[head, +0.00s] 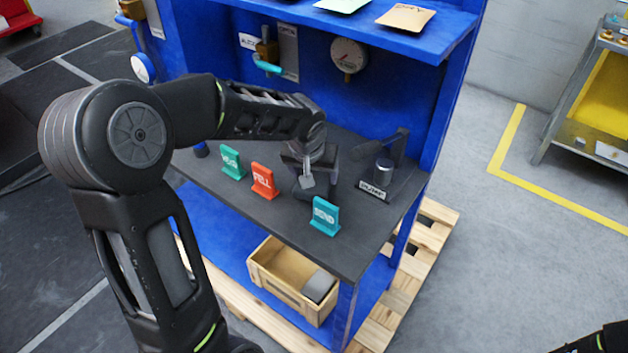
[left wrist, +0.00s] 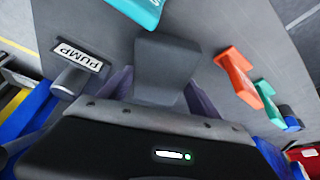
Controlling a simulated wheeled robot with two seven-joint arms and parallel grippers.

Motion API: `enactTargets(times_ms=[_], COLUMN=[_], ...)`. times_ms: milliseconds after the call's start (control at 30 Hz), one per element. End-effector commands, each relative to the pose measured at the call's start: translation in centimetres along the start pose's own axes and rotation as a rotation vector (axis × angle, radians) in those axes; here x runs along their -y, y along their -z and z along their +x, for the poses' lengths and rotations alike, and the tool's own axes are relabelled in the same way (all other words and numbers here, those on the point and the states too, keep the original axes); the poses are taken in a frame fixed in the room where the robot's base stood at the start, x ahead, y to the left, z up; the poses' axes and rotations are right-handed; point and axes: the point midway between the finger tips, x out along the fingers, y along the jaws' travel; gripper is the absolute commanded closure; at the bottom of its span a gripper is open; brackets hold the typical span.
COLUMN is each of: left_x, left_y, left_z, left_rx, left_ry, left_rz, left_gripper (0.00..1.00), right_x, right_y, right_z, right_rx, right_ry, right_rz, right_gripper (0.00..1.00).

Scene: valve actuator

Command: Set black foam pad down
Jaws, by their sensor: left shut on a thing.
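My left gripper (head: 308,178) reaches over the dark tabletop (head: 345,255), behind the red and teal signs. In the left wrist view, the gripper (left wrist: 160,88) is shut on the black foam pad (left wrist: 166,62), a dark grey block between its purple-tinted fingers. The pad's outer end points toward the tabletop. I cannot tell whether the pad touches the table. In the head view the pad is hard to make out against the dark fingers and top. My right gripper is not in view.
Teal signs (head: 325,216) (head: 232,162) and a red sign (head: 263,181) stand near the front edge. A pump (head: 383,173) with a PUMP label (head: 373,190) stands to the right. Gauges (head: 348,55) hang on the blue back panel. A wooden crate (head: 275,283) sits below.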

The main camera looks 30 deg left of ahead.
Motion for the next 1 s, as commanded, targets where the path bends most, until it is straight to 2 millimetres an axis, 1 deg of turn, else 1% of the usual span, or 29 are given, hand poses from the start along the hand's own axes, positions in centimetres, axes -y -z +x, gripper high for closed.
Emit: enactTargets(times_ms=[100, 200, 467, 600, 633, 867, 900, 1000], left_x=[0.0, 0.0, 0.0, 0.0, 0.0, 0.0, 0.0, 0.0], left_y=[-0.8, -1.1, -1.1, -1.2, -1.2, -1.2, -1.2, -1.2], left_z=[1.7, 2.5, 2.6, 3.0, 2.8, 2.8, 2.8, 2.8], left_rx=[0.004, 0.002, 0.000, 0.000, 0.000, 0.001, 0.001, 0.001], left_ry=[0.001, 0.000, 0.000, 0.000, 0.000, 0.000, 0.000, 0.000], left_rz=[0.002, 0.001, 0.000, 0.000, 0.000, 0.000, 0.000, 0.000], left_gripper=[0.67, 0.67, 0.67, 0.67, 0.27, 0.08, 0.06, 0.06], right_x=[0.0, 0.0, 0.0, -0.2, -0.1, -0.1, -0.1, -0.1], right_y=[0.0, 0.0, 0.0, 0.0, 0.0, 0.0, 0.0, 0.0], right_z=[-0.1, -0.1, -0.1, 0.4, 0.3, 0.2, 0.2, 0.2], right_rx=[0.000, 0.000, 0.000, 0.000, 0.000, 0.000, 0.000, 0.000], right_ry=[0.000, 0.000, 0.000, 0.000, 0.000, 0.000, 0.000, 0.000], right_rz=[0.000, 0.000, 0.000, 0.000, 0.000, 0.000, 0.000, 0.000], right_gripper=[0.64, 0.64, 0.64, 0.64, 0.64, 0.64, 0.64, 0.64])
